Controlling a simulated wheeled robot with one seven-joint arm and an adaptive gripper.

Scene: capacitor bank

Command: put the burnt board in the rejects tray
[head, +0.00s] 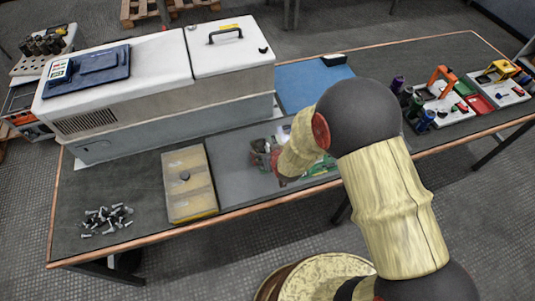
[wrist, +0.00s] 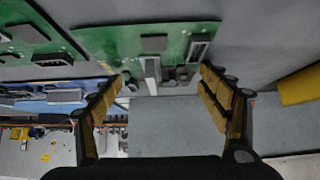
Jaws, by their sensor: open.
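In the wrist view my gripper (wrist: 160,84) is open, with its two yellow-padded fingers spread apart. A green circuit board (wrist: 145,42) with grey connectors lies just ahead of the fingertips, its near edge and connectors between them. I cannot tell whether the fingers touch it. A second green board (wrist: 28,36) and a blue board (wrist: 55,95) are to its left. No burn mark is clear, so I cannot tell which board is burnt. In the head view my arm hides part of the green boards (head: 322,167). I cannot identify the rejects tray for certain.
In the head view a large white machine (head: 165,75) stands at the table's back left. A lidded tan box (head: 189,182) and loose bolts (head: 106,219) are at the front left. A blue mat (head: 300,85) lies behind.

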